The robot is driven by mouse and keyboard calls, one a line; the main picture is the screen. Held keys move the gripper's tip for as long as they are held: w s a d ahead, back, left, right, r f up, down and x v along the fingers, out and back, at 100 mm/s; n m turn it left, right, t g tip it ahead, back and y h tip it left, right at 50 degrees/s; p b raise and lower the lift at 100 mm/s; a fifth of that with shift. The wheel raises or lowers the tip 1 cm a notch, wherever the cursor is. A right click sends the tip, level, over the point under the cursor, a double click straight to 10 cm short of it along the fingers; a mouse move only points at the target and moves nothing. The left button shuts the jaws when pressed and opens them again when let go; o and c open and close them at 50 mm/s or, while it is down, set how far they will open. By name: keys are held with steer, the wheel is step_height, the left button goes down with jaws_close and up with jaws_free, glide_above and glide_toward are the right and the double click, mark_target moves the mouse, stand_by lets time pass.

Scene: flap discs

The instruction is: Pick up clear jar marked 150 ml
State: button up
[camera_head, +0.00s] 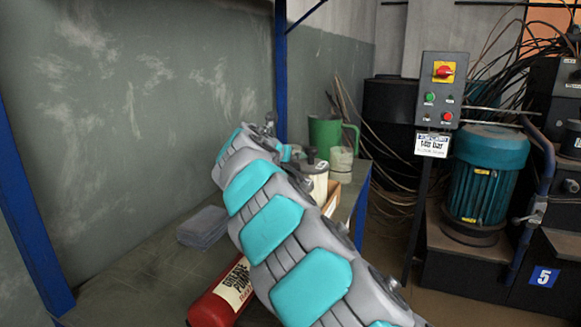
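A clear, cloudy jar (341,161) stands at the far right end of the workbench, just right of and in front of a green jug (324,134). Any marking on the jar is too small to read. My grey and teal arm reaches from the bottom middle up and across the bench. Its far end bends behind its own links, left of the jug and jar. My gripper's fingers do not show, so nothing can be seen of what they hold.
A pale container with a dark lid (319,182) and a cardboard box (331,198) stand beside my arm. A red cylinder (215,306) lies at the front. Grey stacked pieces (202,228) lie left. A control post (438,92) stands right of the bench.

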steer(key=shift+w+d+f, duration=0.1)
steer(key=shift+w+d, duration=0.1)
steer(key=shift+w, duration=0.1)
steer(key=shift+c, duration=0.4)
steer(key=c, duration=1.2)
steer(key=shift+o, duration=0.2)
